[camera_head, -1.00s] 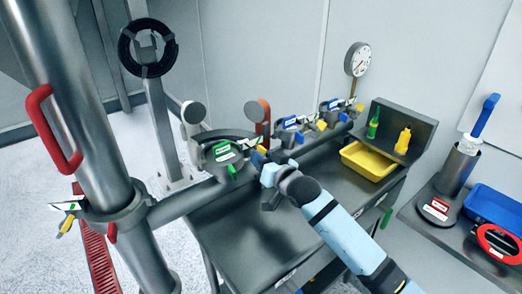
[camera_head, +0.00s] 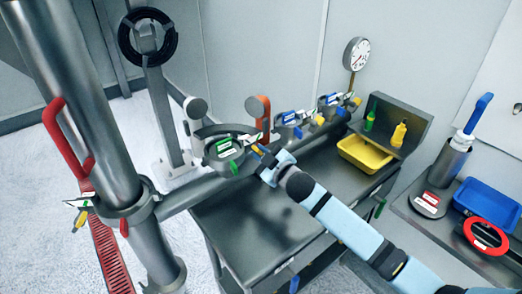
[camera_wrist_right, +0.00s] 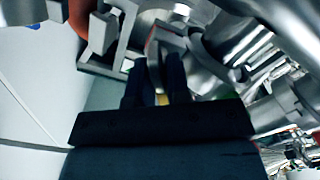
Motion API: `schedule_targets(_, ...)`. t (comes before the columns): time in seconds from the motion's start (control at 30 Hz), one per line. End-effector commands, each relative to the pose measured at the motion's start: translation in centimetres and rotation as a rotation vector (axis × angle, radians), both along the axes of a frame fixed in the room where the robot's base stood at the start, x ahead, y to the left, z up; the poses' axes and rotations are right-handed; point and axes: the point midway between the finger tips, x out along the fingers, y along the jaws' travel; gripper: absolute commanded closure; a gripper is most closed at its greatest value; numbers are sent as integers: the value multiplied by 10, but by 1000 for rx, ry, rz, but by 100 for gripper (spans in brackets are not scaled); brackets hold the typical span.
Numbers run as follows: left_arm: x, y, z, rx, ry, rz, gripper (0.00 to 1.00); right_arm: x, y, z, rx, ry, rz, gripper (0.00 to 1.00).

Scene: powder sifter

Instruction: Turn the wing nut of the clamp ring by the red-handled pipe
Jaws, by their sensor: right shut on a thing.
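The thick grey upright pipe (camera_head: 85,110) with the red handle (camera_head: 65,145) stands at the left of the head view. A clamp ring (camera_head: 128,205) wraps it, with a yellow wing nut (camera_head: 80,221) and white label beside it. My right gripper (camera_head: 262,157) is away from that nut, at the round green-marked fitting (camera_head: 222,148) on the horizontal pipe. It is shut on a small yellow part, seemingly another wing nut (camera_head: 256,150). In the right wrist view a yellow sliver (camera_wrist_right: 162,99) shows between the dark fingers (camera_wrist_right: 160,80). The grip is mostly hidden. My left gripper is not in view.
An orange-red lever (camera_head: 262,112) stands close behind my right gripper. Several blue-and-yellow fittings (camera_head: 290,122) and a gauge (camera_head: 357,54) line the pipe. A yellow tray (camera_head: 366,155) sits on the dark bench (camera_head: 240,235). A blue tray (camera_head: 488,198) is at right.

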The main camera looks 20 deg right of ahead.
Motion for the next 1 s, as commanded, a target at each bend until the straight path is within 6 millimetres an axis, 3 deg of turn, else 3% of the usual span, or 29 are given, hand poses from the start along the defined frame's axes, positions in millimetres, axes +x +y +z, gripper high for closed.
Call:
schedule_targets(0.3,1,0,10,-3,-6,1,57,0,0,1,-107,-39,-1,100)
schedule_targets(0.83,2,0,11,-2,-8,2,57,0,0,1,-125,-47,0,100)
schedule_targets(0.87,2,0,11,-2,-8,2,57,0,0,1,-125,-47,0,76)
schedule_targets(0.9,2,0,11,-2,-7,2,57,0,0,1,-125,-47,0,67)
schedule_targets(1.0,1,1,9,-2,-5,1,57,0,0,1,-125,-47,0,65)
